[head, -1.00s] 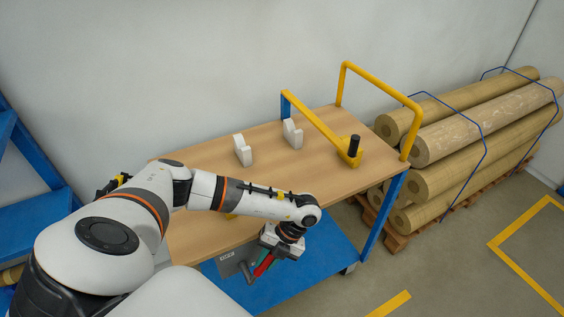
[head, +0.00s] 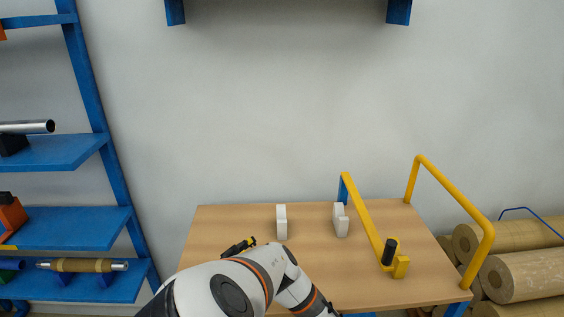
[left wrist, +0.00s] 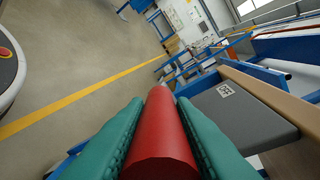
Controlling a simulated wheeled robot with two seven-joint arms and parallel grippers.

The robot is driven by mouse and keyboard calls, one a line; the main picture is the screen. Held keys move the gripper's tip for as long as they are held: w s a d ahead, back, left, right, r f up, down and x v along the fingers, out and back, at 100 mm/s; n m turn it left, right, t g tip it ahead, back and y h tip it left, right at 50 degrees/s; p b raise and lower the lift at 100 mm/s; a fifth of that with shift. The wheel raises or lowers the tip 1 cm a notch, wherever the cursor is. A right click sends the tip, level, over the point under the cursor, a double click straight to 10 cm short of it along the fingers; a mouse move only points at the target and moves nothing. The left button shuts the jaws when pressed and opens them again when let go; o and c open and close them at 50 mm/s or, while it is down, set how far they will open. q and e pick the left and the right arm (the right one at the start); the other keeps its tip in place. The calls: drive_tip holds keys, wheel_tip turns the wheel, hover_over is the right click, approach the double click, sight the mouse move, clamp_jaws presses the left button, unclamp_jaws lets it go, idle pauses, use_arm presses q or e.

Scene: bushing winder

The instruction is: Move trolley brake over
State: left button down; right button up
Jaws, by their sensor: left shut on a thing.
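In the left wrist view my left gripper (left wrist: 159,103) has its green fingers closed on both sides of a red cylindrical handle (left wrist: 159,135), which looks like the brake lever. A grey panel (left wrist: 235,108) with a square printed label is just right of the handle. In the head view the trolley's wooden top (head: 235,222) stands against the wall, with a yellow rail (head: 458,210) at its right end. The arm reaches down over the trolley's front, and its gripper is outside this view. My right gripper is not in view.
Two white blocks (head: 281,222) and a yellow bar (head: 364,222) with a black knob are on the trolley top. A blue rack (head: 60,225) stands left. Thick brown rolls (head: 525,275) lie right. The left wrist view shows open floor (left wrist: 75,45) with a yellow line.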

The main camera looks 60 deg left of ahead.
use_arm(q)
drive_tip(key=shift+s+a+f+g+y, duration=0.1)
drive_tip(key=shift+f+g+y, duration=0.15)
drive_tip(key=shift+g+y, duration=0.05)
drive_tip(key=shift+s, duration=0.1)
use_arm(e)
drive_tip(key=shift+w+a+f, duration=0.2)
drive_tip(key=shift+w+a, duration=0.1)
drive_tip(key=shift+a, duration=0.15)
use_arm(q)
drive_tip(key=c, duration=1.2)
unclamp_jaws()
drive_tip(key=shift+c, duration=0.2)
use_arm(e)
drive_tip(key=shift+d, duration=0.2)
use_arm(q)
drive_tip(key=shift+w+d, duration=0.2)
drive_tip(key=shift+w, duration=0.3)
drive_tip(key=b+v, duration=0.2)
drive_tip(key=v, duration=0.9)
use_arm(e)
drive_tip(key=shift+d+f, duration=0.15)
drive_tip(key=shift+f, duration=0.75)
use_arm(q)
drive_tip(key=shift+a, duration=0.1)
